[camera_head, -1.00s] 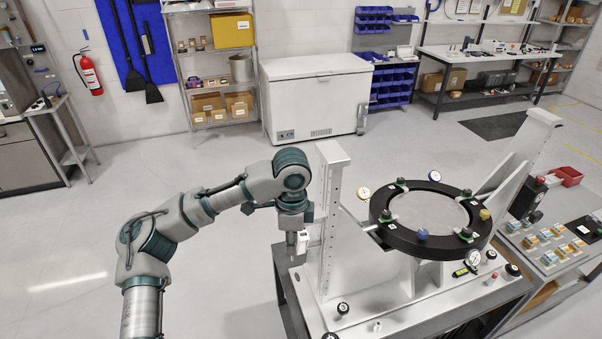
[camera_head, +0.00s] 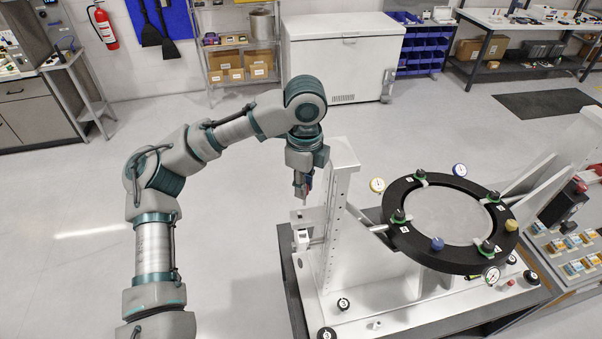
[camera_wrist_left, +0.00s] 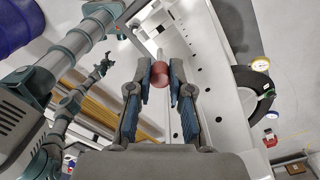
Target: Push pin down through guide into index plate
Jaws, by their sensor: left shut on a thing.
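My left gripper (camera_head: 302,188) points down beside the upper part of the light grey upright (camera_head: 338,200) of the fixture. In the left wrist view its two fingers (camera_wrist_left: 159,80) are closed around a round red knob (camera_wrist_left: 158,72), which I take for the pin's head. I cannot make out the index plate. A small gripper (camera_wrist_left: 105,64), perhaps my right one, shows at left in the left wrist view.
A black ring (camera_head: 395,232) with clamps, dial gauges and a round grey disc stands right of the upright. The fixture base (camera_head: 375,325) carries several black knobs. A side bench (camera_head: 560,250) with small parts is at the right. Open floor lies left of the fixture.

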